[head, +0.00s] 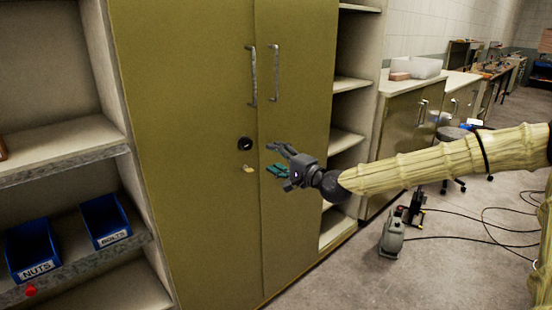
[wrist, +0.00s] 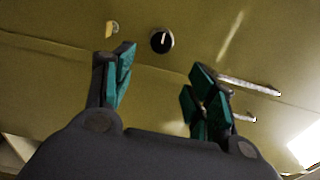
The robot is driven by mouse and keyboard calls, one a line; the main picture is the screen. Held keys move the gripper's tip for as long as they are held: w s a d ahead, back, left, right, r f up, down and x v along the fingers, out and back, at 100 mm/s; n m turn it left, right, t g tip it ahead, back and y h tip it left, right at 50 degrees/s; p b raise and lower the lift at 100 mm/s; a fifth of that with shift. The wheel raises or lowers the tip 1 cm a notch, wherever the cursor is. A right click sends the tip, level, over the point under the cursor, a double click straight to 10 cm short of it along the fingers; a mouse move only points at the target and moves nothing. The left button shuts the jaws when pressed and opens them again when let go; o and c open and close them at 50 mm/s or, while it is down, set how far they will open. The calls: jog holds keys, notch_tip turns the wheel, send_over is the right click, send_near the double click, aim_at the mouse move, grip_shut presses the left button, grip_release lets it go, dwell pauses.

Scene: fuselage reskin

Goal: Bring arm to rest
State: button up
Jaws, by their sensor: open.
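My gripper (head: 277,160) is open and empty, held out in front of the closed two-door cabinet (head: 190,90) in the head view. My arm in its pale ribbed sleeve reaches in from the right. In the wrist view the two teal-padded fingers of my gripper (wrist: 160,85) stand apart with nothing between them. The round black lock (head: 245,143) on the left door also shows beyond the fingers in the wrist view (wrist: 162,40). A small yellowish piece (head: 249,169) is below the lock. I cannot tell whether the fingertips touch the door.
Open shelves at left hold blue bins marked NUTS (head: 33,248) and BOLTS (head: 106,220). Two metal handles (head: 275,72) stick out from the cabinet doors. A grey machine (head: 392,238) with cables and a stool (head: 452,134) stand on the floor at right. Floor in front is clear.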

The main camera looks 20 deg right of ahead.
jog(key=s+a+f+n+g+p, duration=0.1)
jog(key=s+a+f+n+g, duration=0.2)
jog(key=f, duration=0.6)
jog(key=s+a+f+g+p, duration=0.1)
jog(key=s+a+f+g, duration=0.1)
jog(key=s+a+f, duration=0.55)
jog(key=s+a+f+n+g, duration=0.2)
jog(key=s+f+g, duration=0.1)
jog(key=f, duration=0.8)
jog(key=s+a+f+n+g+h+p, duration=0.1)
jog(key=s+f+n+g+h, duration=0.15)
jog(key=s+f, duration=0.7)
jog(key=s+f+n+g+h+p, duration=0.1)
jog(key=s+f+n+g, duration=0.35)
jog(key=s, duration=0.85)
jog(key=s+d+f+n+g+h, duration=0.1)
jog(key=s+d+f, duration=0.1)
jog(key=s, duration=0.6)
jog(key=s+d+f+g+h+p, duration=0.1)
jog(key=s+d+f, duration=0.1)
jog(key=s, duration=0.6)
jog(key=shift+f+n+h, duration=0.35)
jog(key=shift+f+n, duration=0.05)
jog(key=shift+f, duration=0.05)
jog(key=shift+w+d, duration=0.1)
